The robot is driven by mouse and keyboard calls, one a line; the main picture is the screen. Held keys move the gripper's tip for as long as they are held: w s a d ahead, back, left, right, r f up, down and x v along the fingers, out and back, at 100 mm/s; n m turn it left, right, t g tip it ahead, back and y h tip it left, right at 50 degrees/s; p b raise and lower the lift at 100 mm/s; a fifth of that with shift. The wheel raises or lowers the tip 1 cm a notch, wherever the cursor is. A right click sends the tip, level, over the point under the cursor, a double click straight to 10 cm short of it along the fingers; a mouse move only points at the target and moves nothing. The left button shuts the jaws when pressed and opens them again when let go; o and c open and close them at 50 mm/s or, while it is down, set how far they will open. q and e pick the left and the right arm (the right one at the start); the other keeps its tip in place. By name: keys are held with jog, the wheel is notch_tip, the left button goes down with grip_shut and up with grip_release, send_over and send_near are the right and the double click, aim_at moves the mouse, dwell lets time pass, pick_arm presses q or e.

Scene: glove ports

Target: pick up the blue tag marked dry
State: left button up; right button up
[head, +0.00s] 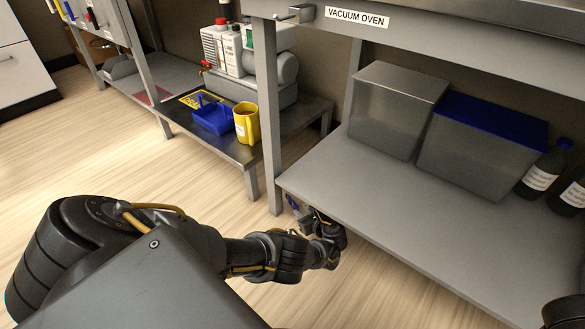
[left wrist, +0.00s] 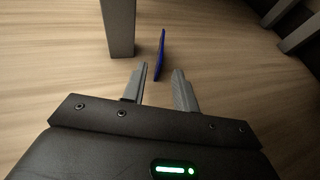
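A thin blue tag (left wrist: 161,55) shows nearly edge-on in the left wrist view, just ahead of my left gripper (left wrist: 158,88). Its near end lies in line with the gap between the two fingertips, with space on both sides. My left gripper is open and I see no contact with the tag. In the head view the gripper (head: 302,213) is low beside the front left corner of the grey bench, and a small blue piece (head: 292,201) shows at its tip. No marking on the tag is readable. My right gripper is not seen.
The bench's lower shelf (head: 330,190) lies right of my left gripper, holding two grey bins (head: 395,110) and dark bottles (head: 547,168). A bench leg (left wrist: 119,28) stands close left of the tag. A low stand holds a blue tray (head: 212,119) and yellow jug (head: 246,124).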

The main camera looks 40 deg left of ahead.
aim_at(296, 205)
pick_arm(q)
jog(key=b+x, duration=0.2)
jog(key=x, duration=0.2)
jog(key=shift+a+r, duration=0.1)
jog(key=shift+r, duration=0.05)
jog(key=shift+w+a+b, duration=0.1)
jog(key=shift+a+b, duration=0.2)
jog(key=shift+a, duration=0.2)
grip_shut()
